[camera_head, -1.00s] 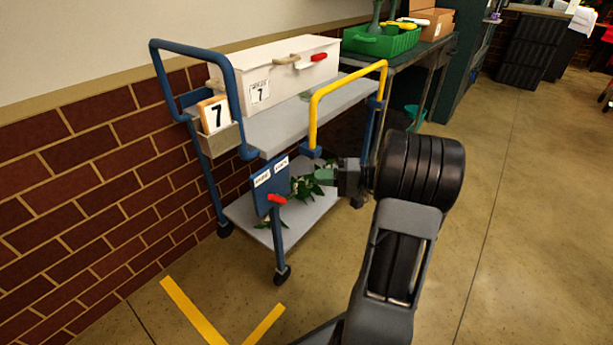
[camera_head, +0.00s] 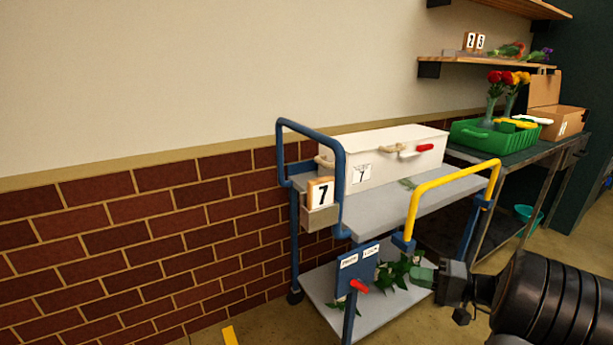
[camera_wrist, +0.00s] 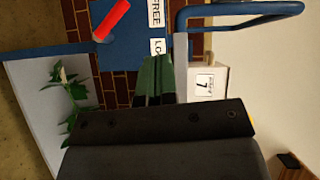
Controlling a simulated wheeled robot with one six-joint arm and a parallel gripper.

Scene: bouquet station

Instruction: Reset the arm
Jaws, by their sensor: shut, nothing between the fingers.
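My gripper (camera_head: 424,278) is at the lower right in the head view, in front of the cart's lower part. Its green fingers are together and empty; they also show in the wrist view (camera_wrist: 155,80). My dark arm reaches in from the right edge. The cart (camera_head: 432,203) has grey shelves, blue posts and a yellow handle. A blue panel with labels and a red lever (camera_head: 358,286) is on the cart's near end, to the left of my gripper. Green leafy stems (camera_head: 392,272) lie on the lower shelf, partly behind my gripper.
A white box (camera_head: 385,158) marked 7 stands on the cart's top shelf. A number 7 card (camera_head: 320,193) sits at its left end. A brick wall (camera_head: 140,240) is behind. A green tray (camera_head: 492,138) with flowers stands on a bench at right.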

